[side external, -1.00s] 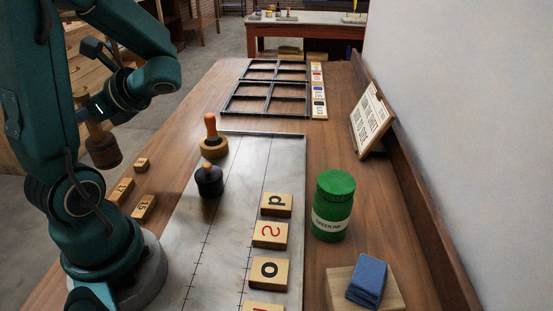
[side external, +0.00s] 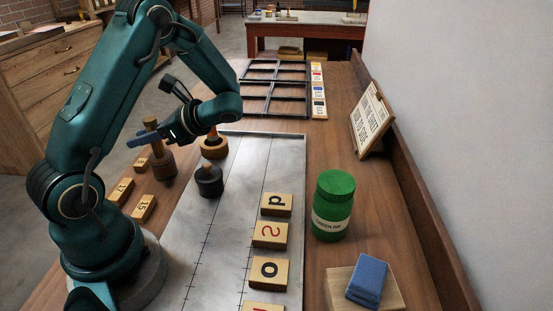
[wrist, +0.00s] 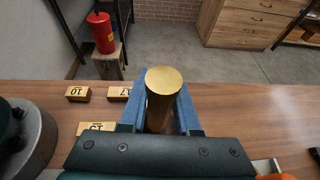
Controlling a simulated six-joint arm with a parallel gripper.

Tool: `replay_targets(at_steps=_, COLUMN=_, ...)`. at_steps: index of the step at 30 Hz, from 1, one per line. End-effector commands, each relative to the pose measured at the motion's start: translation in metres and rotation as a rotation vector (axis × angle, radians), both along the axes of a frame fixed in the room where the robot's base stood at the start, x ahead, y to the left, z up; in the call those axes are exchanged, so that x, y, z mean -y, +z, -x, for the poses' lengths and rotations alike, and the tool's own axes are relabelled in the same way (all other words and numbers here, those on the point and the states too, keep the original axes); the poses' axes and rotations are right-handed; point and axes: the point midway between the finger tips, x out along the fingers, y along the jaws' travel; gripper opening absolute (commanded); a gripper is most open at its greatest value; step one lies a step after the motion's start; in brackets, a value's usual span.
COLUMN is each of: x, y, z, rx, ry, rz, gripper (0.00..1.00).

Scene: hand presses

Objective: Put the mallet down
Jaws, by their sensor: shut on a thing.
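The mallet (side external: 163,163) is upright with its dark wooden head down and its handle up, at the left side of the bench. My gripper (side external: 148,137) is shut on the mallet's handle, its blue fingers on either side of it. In the wrist view the handle's round tan end (wrist: 163,79) points up between the fingers of my gripper (wrist: 160,108). The head is hidden there. The head is at or just above the bench top (side external: 178,200); I cannot tell if it touches.
Small numbered wooden blocks (side external: 144,207) lie left of the metal plate (side external: 235,220). An orange-handled tool (side external: 213,149) and a dark round knob-topped piece (side external: 209,181) stand right of the mallet. Letter blocks (side external: 270,235) and a green ink jar (side external: 333,205) are farther right.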

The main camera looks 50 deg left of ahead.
Motion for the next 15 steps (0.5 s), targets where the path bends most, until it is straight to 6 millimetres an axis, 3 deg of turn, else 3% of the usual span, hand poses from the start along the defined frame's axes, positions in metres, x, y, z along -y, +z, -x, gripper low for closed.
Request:
replay_targets(at_steps=5, x=0.0, y=-0.016, z=0.0, rx=-0.003, ry=-0.001, rz=0.0, gripper=0.0)
replay_targets(at_steps=15, x=0.0, y=-0.018, z=0.0, rx=-0.001, ry=0.0, rz=-0.002, gripper=0.0)
